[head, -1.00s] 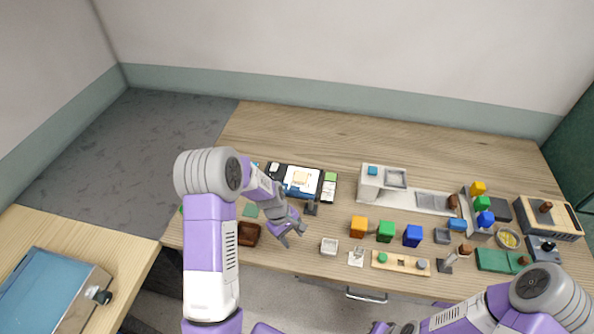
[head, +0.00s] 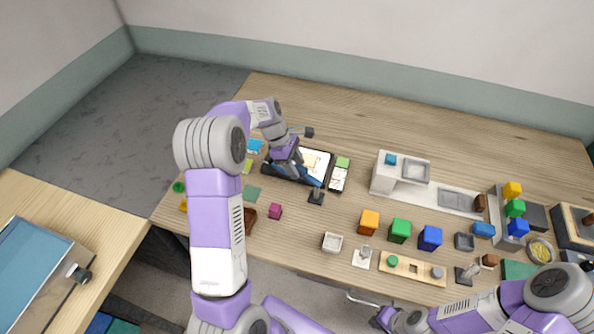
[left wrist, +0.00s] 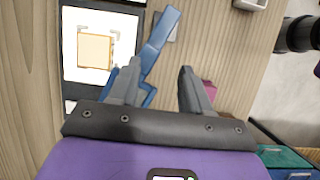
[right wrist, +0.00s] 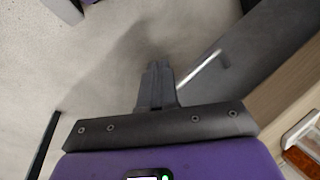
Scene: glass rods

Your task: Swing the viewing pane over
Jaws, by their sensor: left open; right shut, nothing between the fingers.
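A black-framed device with a bright white panel (head: 318,160) lies on the table; the panel shows in the left wrist view (left wrist: 82,75) with a tan square (left wrist: 95,50) on it. A slanted blue bar (left wrist: 162,32), seemingly the edge of the viewing pane, runs along the device's side; it also shows in the head view (head: 309,181). My left gripper (left wrist: 163,66) is open above it. The bar passes behind the left finger; I cannot tell whether they touch. My right gripper (right wrist: 156,66) is shut and empty, low over the floor in front of the table.
Orange (head: 369,222), green (head: 399,230) and blue (head: 430,238) cubes stand to the right. A white station (head: 388,180) is behind them. The back of the table is clear.

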